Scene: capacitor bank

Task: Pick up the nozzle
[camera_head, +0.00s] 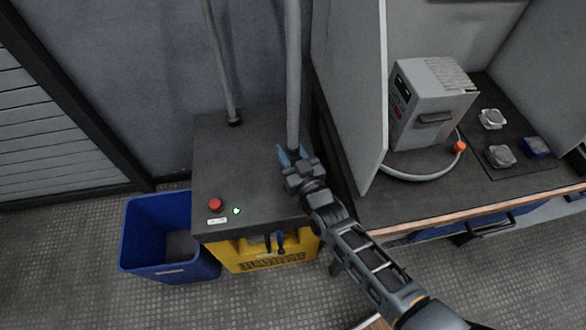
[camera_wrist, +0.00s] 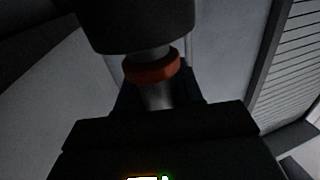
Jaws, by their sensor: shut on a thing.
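My gripper (camera_head: 290,154) is over the dark top of the yellow-fronted cabinet, its blue fingertips in front of the lower end of a vertical grey pole. In the wrist view, the fingers are closed around the nozzle (camera_wrist: 150,68), a grey metal cylinder with an orange-red ring and a wide black part above it. The nozzle is not clearly seen in the head view, where my gripper covers that spot. I cannot tell whether it touches the pole or the cabinet.
The cabinet top (camera_head: 255,160) carries a red button (camera_head: 215,204) and a green light (camera_head: 236,210). A blue bin (camera_head: 150,262) stands left on the floor. A grey panel (camera_head: 358,90) rises close right. The bench beyond holds a grey machine (camera_head: 425,100) and an orange-tipped hose (camera_head: 410,178).

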